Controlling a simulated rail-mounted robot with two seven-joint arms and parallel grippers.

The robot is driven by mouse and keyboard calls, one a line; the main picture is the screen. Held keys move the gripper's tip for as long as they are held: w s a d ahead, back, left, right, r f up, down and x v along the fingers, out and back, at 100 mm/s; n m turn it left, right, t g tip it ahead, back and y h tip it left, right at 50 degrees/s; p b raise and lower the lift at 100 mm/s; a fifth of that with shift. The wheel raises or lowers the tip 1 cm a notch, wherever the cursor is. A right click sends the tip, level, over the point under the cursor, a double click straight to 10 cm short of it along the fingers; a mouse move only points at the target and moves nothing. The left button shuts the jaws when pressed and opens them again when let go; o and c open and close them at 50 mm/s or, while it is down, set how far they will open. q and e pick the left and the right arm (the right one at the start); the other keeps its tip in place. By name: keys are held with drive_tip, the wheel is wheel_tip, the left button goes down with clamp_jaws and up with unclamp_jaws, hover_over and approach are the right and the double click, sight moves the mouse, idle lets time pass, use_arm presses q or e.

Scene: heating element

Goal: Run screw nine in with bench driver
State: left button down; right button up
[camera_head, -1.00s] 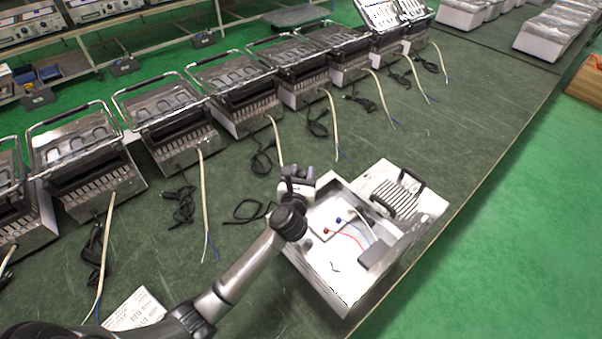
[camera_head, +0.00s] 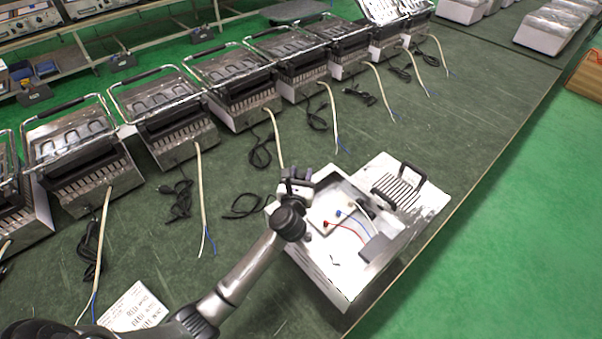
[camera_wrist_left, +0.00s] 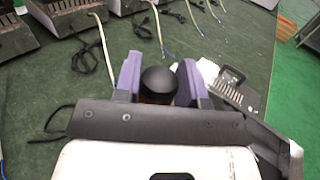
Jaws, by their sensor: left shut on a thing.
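My left gripper (camera_head: 297,181) is over the far left edge of an open metal housing (camera_head: 318,272). In the left wrist view, its purple fingers (camera_wrist_left: 158,82) close on a dark, round-ended thing (camera_wrist_left: 157,84), which looks like the bench driver seen from its end. The driver's tip is hidden. Inside the housing, red and blue wires (camera_head: 349,226) run near a pale plate. I cannot make out screw nine. My right gripper is not in view.
Several metal grills (camera_head: 164,112) with trailing cables stand in a row along the green bench. A printed sheet (camera_head: 135,308) lies front left.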

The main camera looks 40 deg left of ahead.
use_arm(q)
drive_tip(key=shift+f, duration=0.35)
idle(0.5)
drive_tip(key=shift+p, duration=0.35)
idle(0.3)
